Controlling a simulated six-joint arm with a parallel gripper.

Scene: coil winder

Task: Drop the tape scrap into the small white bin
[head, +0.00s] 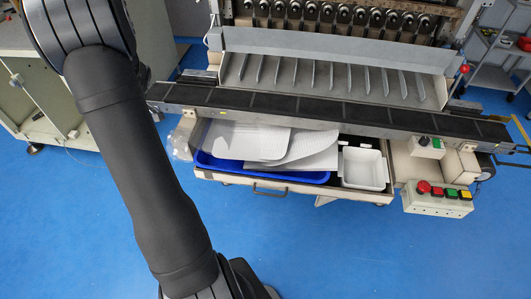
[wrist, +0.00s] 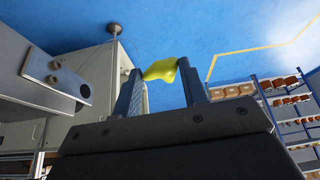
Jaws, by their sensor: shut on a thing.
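The tape scrap (wrist: 160,70) is a small crumpled yellow piece in the wrist view. My gripper (wrist: 160,82) is shut on it, with the scrap held between the two fingertips. In the head view the gripper and the scrap are not visible; only my dark arm shows on the left. The small white bin (head: 364,168) is a square open box in the head view, at the right end of the shelf below the machine's front. Its inside looks empty.
A blue tray (head: 310,178) with white sheets (head: 247,138) lies left of the bin. A dark rail (head: 320,108) runs above and behind both. A control box with coloured buttons (head: 437,199) is at right. A grey metal bracket (wrist: 55,80) is close at left in the wrist view.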

